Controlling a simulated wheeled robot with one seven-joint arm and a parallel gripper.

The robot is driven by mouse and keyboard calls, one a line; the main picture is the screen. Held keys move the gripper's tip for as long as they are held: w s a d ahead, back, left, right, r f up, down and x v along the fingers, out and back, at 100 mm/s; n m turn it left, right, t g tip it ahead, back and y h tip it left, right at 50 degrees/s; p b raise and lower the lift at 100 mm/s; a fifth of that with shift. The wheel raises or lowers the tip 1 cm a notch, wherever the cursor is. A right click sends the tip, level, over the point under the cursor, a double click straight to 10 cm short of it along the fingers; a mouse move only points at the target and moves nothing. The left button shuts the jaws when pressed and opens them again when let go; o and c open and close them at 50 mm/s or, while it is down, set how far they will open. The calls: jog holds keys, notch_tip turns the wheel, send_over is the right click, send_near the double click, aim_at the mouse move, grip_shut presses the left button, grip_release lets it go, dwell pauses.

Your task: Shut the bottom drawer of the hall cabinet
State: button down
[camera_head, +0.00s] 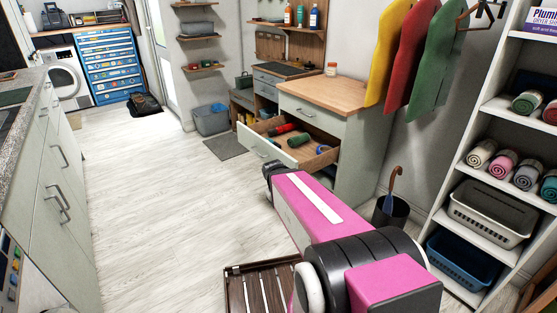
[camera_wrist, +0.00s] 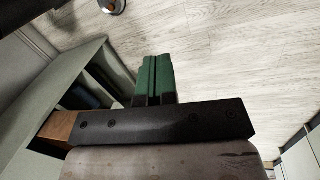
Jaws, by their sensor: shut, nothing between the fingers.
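The hall cabinet (camera_head: 355,150) has a pale grey-green body and a wooden top, and stands against the right wall. One drawer (camera_head: 254,143) below its closed top drawer is pulled well out, with its front toward the left. It holds several items, among them red and green ones. My gripper (camera_head: 272,169) is just in front of and below the open drawer's front; contact cannot be told. In the wrist view its green-padded fingers (camera_wrist: 154,80) are together and empty. The cabinet (camera_wrist: 28,118) shows at left there.
A slatted wooden rack (camera_head: 262,290) lies on the floor by my arm. An umbrella stand (camera_head: 391,210) and shelves with baskets (camera_head: 491,212) are at right. A grey bin (camera_head: 211,119) stands behind the cabinet. The pale floor (camera_head: 160,190) at left is clear.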

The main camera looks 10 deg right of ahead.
jog(key=w+d+n+h, duration=0.1)
jog(key=w+n+h, duration=0.3)
jog(key=n+h, duration=0.15)
jog(key=n+t+h, duration=0.8)
jog(key=n+h, duration=0.1)
jog(key=n, duration=0.6)
send_near(291, 161)
jog(key=x, duration=0.7)
jog(key=shift+w+d, duration=0.15)
jog(key=shift+w, duration=0.15)
jog(key=shift+d+f, duration=0.1)
jog(key=x, duration=2.8)
jog(key=shift+s+f, duration=0.25)
